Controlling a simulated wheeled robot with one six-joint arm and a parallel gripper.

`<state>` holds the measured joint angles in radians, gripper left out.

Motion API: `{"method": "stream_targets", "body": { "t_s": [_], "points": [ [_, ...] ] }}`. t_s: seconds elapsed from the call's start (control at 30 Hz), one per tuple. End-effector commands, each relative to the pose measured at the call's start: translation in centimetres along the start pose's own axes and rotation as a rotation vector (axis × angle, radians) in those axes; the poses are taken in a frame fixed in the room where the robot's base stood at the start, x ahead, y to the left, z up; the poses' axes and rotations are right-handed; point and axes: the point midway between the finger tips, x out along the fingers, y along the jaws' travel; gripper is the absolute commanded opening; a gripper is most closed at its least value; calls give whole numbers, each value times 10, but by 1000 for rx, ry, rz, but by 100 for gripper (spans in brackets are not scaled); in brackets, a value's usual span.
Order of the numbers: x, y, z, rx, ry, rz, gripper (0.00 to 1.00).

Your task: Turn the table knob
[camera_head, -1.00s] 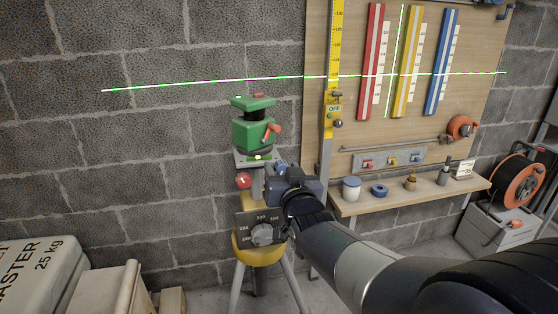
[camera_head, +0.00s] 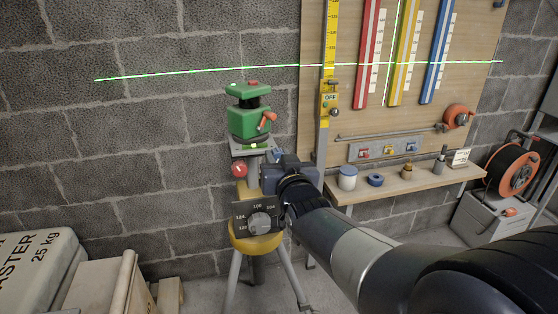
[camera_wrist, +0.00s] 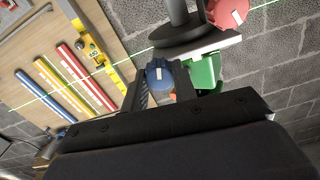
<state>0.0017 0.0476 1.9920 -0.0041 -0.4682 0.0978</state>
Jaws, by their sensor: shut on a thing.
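A green laser level (camera_head: 250,124) stands on a small grey table (camera_head: 247,150) atop a yellow tripod. A blue knob (camera_wrist: 160,72) with a white mark sits under this table in the wrist view. It also shows small in the head view (camera_head: 277,155). My gripper (camera_wrist: 161,88) is shut on the blue knob, one finger on each side. In the head view my gripper (camera_head: 279,164) comes in from the right and hides part of the tripod head. A red knob (camera_head: 239,170) with a white mark is on the left of the table.
A grey dial knob (camera_head: 260,223) on a dark numbered plate is below my gripper. A yellow staff (camera_head: 328,98) and a shelf (camera_head: 410,184) with small items are right. A plaster bag (camera_head: 32,268) lies lower left. A bright green laser line crosses the wall and board.

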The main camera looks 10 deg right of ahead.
Motion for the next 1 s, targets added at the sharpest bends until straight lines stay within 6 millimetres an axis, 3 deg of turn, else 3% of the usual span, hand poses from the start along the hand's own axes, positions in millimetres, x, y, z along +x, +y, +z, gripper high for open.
{"method": "stream_targets", "body": {
  "t_s": [0.27,0.6,0.63,0.87,1.0],
  "points": [
    [0,0,2,-176,3,0,4],
    [0,0,0,-196,0,0,4],
    [0,0,0,-195,0,0,28],
    [0,0,0,-195,0,0,47],
    [0,0,0,-194,0,0,48]
  ]
}}
